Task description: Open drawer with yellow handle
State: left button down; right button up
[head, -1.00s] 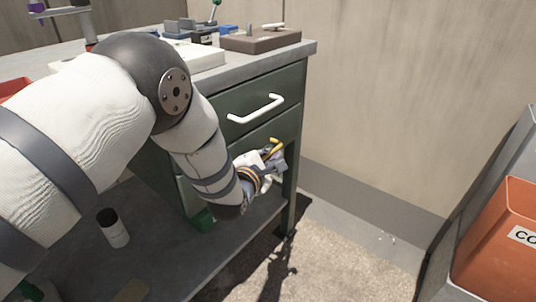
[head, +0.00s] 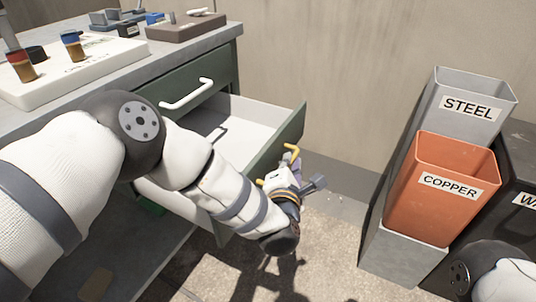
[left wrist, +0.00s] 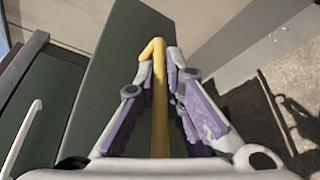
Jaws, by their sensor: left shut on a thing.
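The lower drawer (head: 288,130) of the green workbench is pulled well out, and its pale interior shows empty where visible. Its yellow handle (head: 292,151) is on the drawer front, partly hidden by my left gripper (head: 286,170). In the left wrist view the yellow handle (left wrist: 159,100) runs between the purple-padded fingers of my left gripper (left wrist: 160,75), against the dark green drawer front (left wrist: 115,65). My left gripper is shut on the handle. My right gripper is out of view.
Above is a shut drawer with a white handle (head: 187,94). The worktop holds a white tray (head: 80,75) with small bottles and a brown block (head: 187,24). Bins labelled steel (head: 465,108) and copper (head: 440,190) stand at right. Clear floor lies between.

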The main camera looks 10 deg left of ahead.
pick_arm(q)
jog(key=shift+s+d, duration=0.3)
jog(key=shift+d, duration=0.55)
jog(key=c, duration=1.7)
grip_release()
jog(key=shift+s, duration=0.1)
jog(key=v, duration=1.2)
